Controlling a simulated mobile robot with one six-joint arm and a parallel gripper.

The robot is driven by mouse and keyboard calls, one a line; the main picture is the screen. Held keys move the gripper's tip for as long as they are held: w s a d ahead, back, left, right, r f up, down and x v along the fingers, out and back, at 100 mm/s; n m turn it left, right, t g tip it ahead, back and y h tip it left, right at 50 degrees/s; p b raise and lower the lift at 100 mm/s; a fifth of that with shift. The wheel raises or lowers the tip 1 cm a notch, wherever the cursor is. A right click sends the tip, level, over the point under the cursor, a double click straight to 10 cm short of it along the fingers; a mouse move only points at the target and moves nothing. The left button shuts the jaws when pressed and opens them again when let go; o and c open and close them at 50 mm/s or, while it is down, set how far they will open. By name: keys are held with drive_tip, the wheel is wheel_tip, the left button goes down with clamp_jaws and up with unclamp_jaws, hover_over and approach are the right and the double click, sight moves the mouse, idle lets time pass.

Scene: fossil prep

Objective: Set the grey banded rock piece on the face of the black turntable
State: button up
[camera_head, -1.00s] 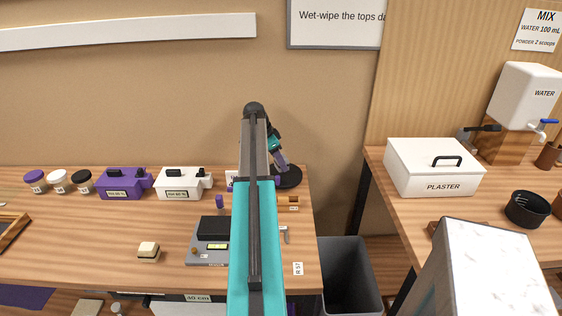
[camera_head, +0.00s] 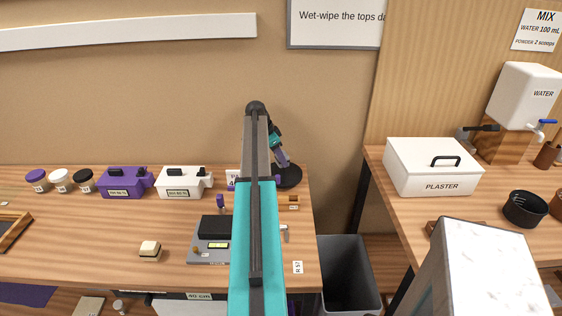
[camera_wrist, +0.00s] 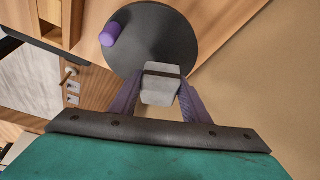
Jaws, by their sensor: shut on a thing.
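My gripper (camera_wrist: 161,80) has purple fingers and is shut on the grey banded rock piece (camera_wrist: 160,88), a pale grey block with a dark band across it. The black turntable (camera_wrist: 145,35) is a round dark disc behind the rock in the wrist view. The rock overlaps the disc's near part there, and I cannot tell whether it touches the face. In the head view the turntable (camera_head: 291,178) stands at the right end of the wooden bench, with my gripper (camera_head: 282,157) just above it. The rock is not clear in the head view.
A purple cylinder (camera_wrist: 110,33) shows at the disc's left edge in the wrist view. A grey scale-like device (camera_head: 209,243) stands left of my arm. A grey bin (camera_head: 350,275) stands in the gap right of the bench. The wall is close behind the turntable.

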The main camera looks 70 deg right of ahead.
drive_tip(key=shift+f+p, duration=0.4)
drive_tip(key=shift+f, duration=0.9)
drive_tip(key=shift+f, duration=0.15)
drive_tip(key=o, duration=1.3)
drive_tip(key=shift+c, duration=0.2)
drive_tip(key=b+v, duration=0.2)
drive_tip(key=v, duration=1)
drive_tip(key=shift+a+b, duration=0.1)
drive_tip(key=shift+b, duration=0.2)
